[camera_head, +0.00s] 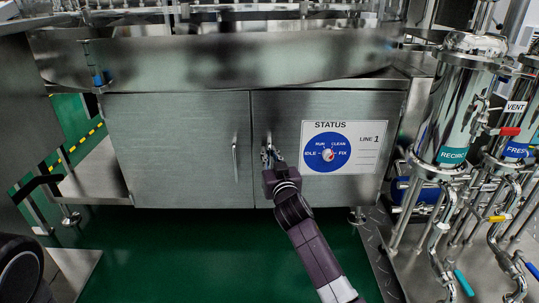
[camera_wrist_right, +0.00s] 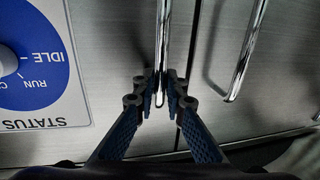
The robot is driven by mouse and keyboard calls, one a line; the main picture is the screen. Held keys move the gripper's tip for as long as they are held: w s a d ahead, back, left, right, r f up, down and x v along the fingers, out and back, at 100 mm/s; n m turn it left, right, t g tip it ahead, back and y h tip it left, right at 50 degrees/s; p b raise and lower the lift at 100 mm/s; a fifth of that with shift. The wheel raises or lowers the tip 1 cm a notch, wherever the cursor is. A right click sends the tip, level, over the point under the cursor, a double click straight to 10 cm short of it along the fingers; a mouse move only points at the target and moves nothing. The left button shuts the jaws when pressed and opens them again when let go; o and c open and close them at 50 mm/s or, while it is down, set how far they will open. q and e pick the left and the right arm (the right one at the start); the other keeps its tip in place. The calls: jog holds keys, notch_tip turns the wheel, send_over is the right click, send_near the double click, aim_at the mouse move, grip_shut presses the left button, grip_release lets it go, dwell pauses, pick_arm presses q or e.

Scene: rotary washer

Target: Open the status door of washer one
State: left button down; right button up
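The status door (camera_head: 375,160) is the right of two brushed-steel doors under the washer. It carries the STATUS label (camera_head: 343,148) with a blue dial and "LINE 1". It looks shut, flush with the left door (camera_head: 175,150). Its upright bar handle (camera_wrist_right: 163,35) is near its left edge. My right gripper (camera_head: 268,158) is at this handle. In the right wrist view, the fingertips (camera_wrist_right: 163,90) stand close on both sides of the handle's end and appear shut on it. My gripper hides most of the handle in the head view. My left gripper is not in view.
The left door's handle (camera_head: 235,158) is close by, and it also shows in the right wrist view (camera_wrist_right: 246,50). Steel filter housings (camera_head: 462,95) with pipes and valves stand at the right. The green floor (camera_head: 210,255) before the doors is clear apart from my arm.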

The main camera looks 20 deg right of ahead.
grip_shut()
